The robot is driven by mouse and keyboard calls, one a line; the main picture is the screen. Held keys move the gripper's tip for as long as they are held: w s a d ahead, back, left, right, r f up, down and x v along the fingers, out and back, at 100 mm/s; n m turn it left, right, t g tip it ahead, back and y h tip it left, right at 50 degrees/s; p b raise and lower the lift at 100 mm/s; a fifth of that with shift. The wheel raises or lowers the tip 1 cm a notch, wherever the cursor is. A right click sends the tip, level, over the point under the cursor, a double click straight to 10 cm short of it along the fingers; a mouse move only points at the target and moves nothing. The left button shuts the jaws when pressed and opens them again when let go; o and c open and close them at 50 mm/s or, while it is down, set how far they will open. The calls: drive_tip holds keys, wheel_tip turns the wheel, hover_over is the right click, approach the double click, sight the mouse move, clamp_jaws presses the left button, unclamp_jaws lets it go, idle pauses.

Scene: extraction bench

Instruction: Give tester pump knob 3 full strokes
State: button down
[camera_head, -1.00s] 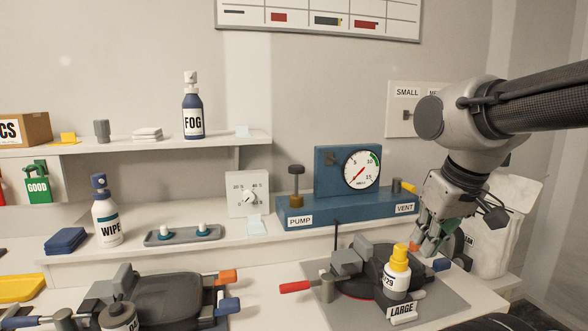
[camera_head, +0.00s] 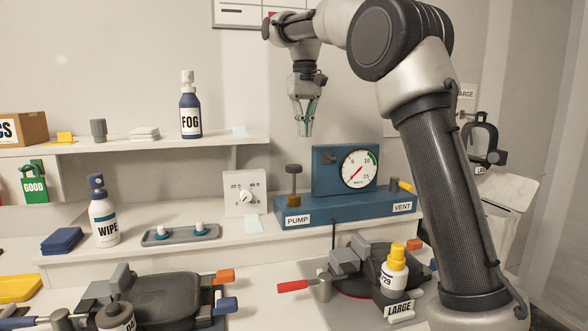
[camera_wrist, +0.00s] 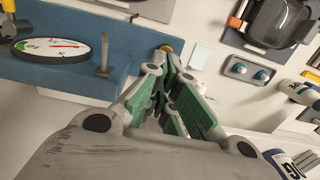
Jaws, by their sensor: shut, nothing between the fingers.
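The tester is a blue unit with a low base (camera_head: 345,211) labelled PUMP and VENT. Its pump knob (camera_head: 294,168) is a dark cap on a rod that stands up out of a brass collar at the left end of the base. The gauge (camera_head: 360,169) has a red needle pointing to the lower left. My gripper (camera_head: 305,131) points down, shut and empty, above the pump knob and apart from it in the head view. In the wrist view, the fingers (camera_wrist: 172,90) stand in front of the pump end, with a bit of brass showing past them and the knob not clear.
The yellow-tipped vent valve (camera_head: 405,186) is at the base's right end. A white dial box (camera_head: 245,193) stands left of the pump. In front are a clamped black part and a yellow-capped bottle (camera_head: 396,270). The FOG bottle (camera_head: 190,108) is on the upper shelf.

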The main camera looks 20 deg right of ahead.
sight(293, 165)
drive_tip(key=shift+g, duration=0.3)
drive_tip(key=w+a, duration=0.1)
drive_tip(key=w+a+f, duration=0.1)
drive_tip(key=w, duration=0.1)
drive_tip(key=shift+w+a, duration=0.15)
drive_tip(key=shift+a, duration=0.1)
drive_tip(key=shift+f, duration=0.15)
drive_tip(key=shift+s+f, duration=0.2)
drive_tip(key=shift+f, duration=1.5)
drive_tip(key=shift+s+f, duration=0.2)
drive_tip(key=shift+f, duration=1.45)
